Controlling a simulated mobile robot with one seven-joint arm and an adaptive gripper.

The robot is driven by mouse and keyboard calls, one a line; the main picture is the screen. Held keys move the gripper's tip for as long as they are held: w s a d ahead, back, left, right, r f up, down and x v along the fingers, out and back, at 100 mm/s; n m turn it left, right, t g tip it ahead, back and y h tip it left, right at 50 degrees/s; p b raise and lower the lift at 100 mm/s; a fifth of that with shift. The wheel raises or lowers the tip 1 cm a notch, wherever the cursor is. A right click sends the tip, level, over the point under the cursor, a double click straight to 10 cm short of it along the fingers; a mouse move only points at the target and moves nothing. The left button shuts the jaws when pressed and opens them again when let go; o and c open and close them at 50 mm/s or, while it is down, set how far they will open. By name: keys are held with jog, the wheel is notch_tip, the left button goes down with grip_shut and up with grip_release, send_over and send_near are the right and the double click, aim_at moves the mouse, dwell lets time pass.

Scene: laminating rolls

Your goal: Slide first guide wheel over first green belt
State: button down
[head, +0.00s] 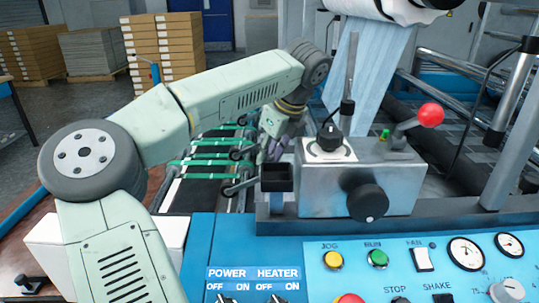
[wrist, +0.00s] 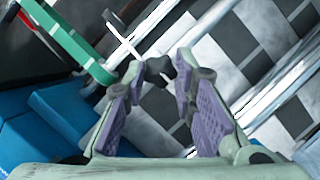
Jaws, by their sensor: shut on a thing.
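My gripper (wrist: 160,75) has purple-padded fingers, closed at the tips on a small dark piece (wrist: 157,70). A green belt (wrist: 70,42) runs at the upper left of the wrist view, a little apart from the fingertips. In the head view my gripper (head: 274,146) is beside the right ends of the green belts (head: 205,155), partly hidden behind the metal box.
A grey metal box (head: 360,185) with a black knob and a red-ball lever (head: 430,115) stands right of my gripper. The blue control panel (head: 400,265) is in front. Light blue film (head: 365,65) hangs behind. Metal rails (wrist: 215,45) cross the wrist view.

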jog(key=shift+w, duration=0.1)
jog(key=c, duration=1.3)
grip_release()
jog(key=v, duration=1.2)
